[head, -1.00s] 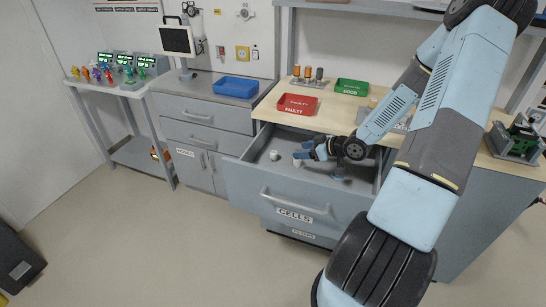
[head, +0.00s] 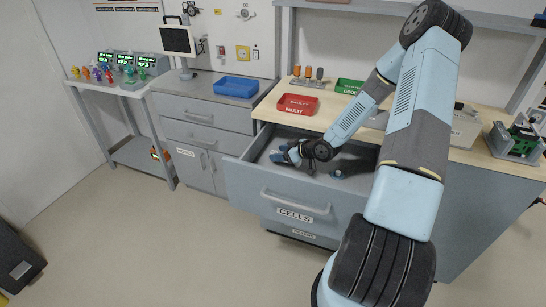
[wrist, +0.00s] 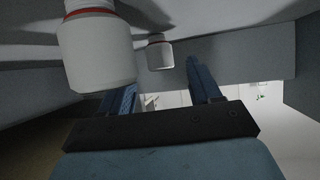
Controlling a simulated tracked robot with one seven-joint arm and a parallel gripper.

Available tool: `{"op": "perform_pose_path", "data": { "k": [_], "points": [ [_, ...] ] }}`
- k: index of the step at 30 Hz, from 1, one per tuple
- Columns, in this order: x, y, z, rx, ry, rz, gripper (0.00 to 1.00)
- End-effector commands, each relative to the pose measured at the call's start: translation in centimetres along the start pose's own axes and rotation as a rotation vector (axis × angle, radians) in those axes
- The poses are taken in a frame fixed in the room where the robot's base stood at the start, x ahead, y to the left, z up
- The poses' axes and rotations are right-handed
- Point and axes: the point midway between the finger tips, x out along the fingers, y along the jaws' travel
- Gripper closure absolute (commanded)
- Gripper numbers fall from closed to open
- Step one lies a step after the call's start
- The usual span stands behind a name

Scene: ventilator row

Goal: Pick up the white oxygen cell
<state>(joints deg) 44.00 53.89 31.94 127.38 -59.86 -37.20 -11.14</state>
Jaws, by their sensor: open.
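Two white cylindrical cells, each with a red ring, show in the wrist view. One large near cell (wrist: 97,50) is at the upper left, and a smaller, farther cell (wrist: 160,54) appears between the finger directions. I cannot tell them apart by type. My gripper (wrist: 162,78) is open with its two blue fingers apart and nothing held between them. In the head view my gripper (head: 279,156) is low inside the open drawer (head: 270,186) labelled CELLS, towards its left side. The gripper and wrist largely hide the cells there.
The drawer walls surround my gripper closely. Above it, the wooden bench (head: 270,109) holds a red FAULTY tray (head: 297,105) and a green GOOD tray (head: 349,86). A blue tray (head: 236,87) sits on the grey counter to the left.

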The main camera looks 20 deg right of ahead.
Motion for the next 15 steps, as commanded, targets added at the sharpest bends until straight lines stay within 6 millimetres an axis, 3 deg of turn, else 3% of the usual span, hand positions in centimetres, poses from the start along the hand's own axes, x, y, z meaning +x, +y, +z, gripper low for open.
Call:
{"op": "perform_pose_path", "data": {
  "k": [4, 11, 15],
  "points": [
    [1.9, 0.0, 0.0, 0.000, 0.000, -0.001, 0.37],
    [2.1, 0.0, 0.0, 0.000, 0.000, 0.000, 0.37],
    [2.1, 0.0, 0.0, 0.000, 0.000, 0.000, 0.48]
  ]
}}
